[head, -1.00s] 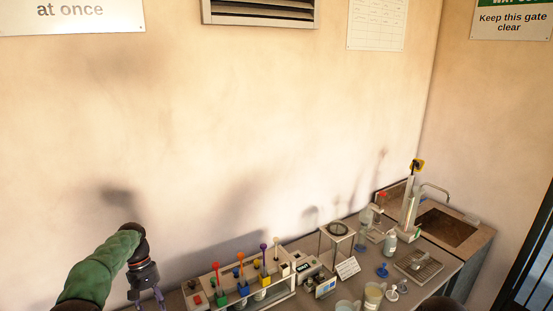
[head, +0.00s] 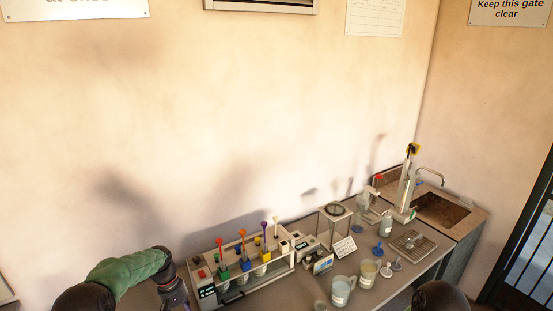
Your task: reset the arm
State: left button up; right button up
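My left arm (head: 125,270), with a green sleeve, comes in from the lower left and bends down at the left end of the bench. Its dark wrist shows at the bottom edge, left of the rack, but the gripper's fingertips are out of the picture. A dark rounded part of my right arm (head: 440,297) shows at the bottom right. My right gripper is not in view.
A rack of coloured-handled tools (head: 243,266) stands beside the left wrist. Two beakers, one (head: 341,290) clear and one (head: 368,273) yellowish, stand near the bench front. A framed stand (head: 335,222), burette stand (head: 407,190) and sink (head: 440,208) lie farther right.

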pick_arm(q)
jog(key=s+d+f+m+t, duration=0.1)
jog(key=s+d+f+m, duration=0.1)
jog(key=s+d+f, duration=0.95)
jog(key=s+d+f+m+t, duration=0.1)
jog(key=s+d+f, duration=0.25)
jog(key=s, duration=0.45)
jog(key=s+d+f+m+t, duration=0.1)
jog(key=s+d+f, duration=0.1)
jog(key=s+d, duration=0.5)
notch_tip(320, 180, down, 15)
jog(key=s+a+b, duration=0.1)
jog(key=a+b, duration=0.1)
jog(key=b, duration=1.2)
jog(key=shift+s+a+r+h+b, duration=0.15)
jog(key=shift+s+a+h+b, duration=0.15)
jog(key=shift+h+b, duration=0.1)
dwell(2.9)
